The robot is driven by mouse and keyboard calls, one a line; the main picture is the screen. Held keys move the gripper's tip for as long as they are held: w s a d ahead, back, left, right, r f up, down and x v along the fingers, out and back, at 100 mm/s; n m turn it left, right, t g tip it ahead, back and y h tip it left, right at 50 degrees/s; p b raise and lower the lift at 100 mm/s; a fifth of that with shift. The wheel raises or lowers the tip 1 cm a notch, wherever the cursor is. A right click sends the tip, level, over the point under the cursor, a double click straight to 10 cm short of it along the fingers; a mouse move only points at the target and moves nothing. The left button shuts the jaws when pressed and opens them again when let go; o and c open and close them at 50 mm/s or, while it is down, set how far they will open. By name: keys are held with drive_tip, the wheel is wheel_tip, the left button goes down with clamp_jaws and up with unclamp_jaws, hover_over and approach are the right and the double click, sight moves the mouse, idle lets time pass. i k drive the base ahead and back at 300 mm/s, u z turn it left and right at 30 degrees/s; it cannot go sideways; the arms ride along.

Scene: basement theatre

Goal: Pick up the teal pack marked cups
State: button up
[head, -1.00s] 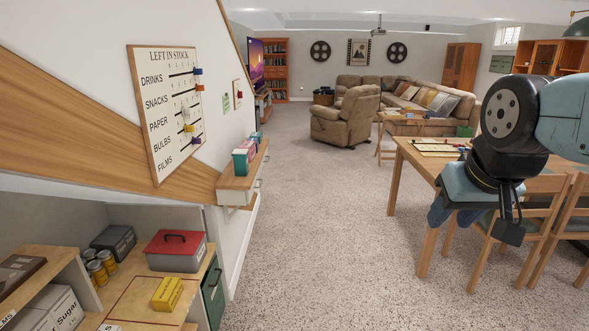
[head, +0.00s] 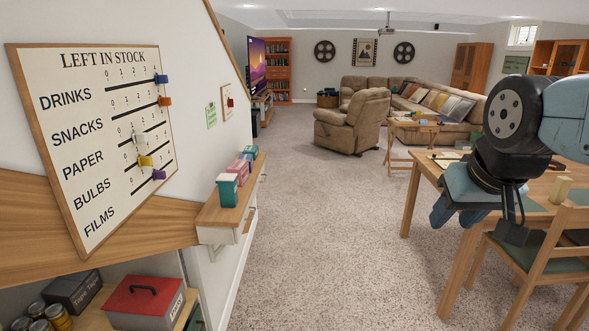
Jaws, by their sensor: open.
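A teal pack (head: 227,191) with a white top stands at the near end of the narrow wooden wall shelf (head: 215,223), left of centre in the head view. A pink pack (head: 239,171) stands behind it, and a smaller teal pack (head: 251,151) shows farther back. Markings on these packs are too small to read, so I cannot tell which says cups. My gripper (head: 512,232) hangs at the right, beside the wooden table and far from the shelf. It is open, holds nothing I can see, and its fingers are partly hidden.
The stock board (head: 100,140) hangs on the left wall above a cabinet with a red-lidded box (head: 145,298). Carpet (head: 320,230) is clear between the shelf and the table (head: 412,205). A chair (head: 530,262) stands at right; a recliner (head: 350,122) is farther back.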

sight(254, 150)
drive_tip(key=z, duration=0.05)
drive_tip(key=i, duration=5.4)
drive_tip(key=u, duration=1.95)
